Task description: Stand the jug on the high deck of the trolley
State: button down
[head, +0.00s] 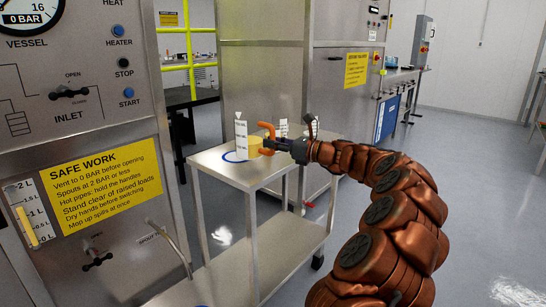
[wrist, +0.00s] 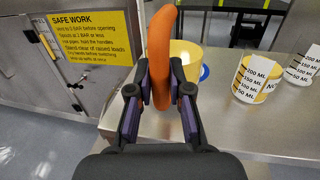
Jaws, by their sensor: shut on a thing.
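The yellow jug (head: 255,147) with an orange handle (head: 267,130) is at the high deck (head: 251,177) of the trolley, upright, at the right side of a blue ring (head: 231,157) marked there. I cannot tell whether its base touches the deck. My gripper (head: 283,144) comes in from the right and is shut on the handle. In the wrist view my gripper (wrist: 154,95) has a finger on each side of the orange handle (wrist: 161,50), with the jug body (wrist: 187,57) behind it. A bit of blue (wrist: 204,72) shows beside the jug.
The trolley's low deck (head: 240,265) is largely clear. A vessel panel with a yellow safety sign (head: 100,183) stands close on the left, its spout (head: 172,243) reaching toward the trolley.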

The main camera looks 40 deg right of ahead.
aim_at(273, 153)
jog(key=shift+f+b, duration=0.8)
jog(key=shift+f, duration=1.05)
jog(key=shift+r, duration=0.1)
jog(key=c, duration=1.1)
grip_release()
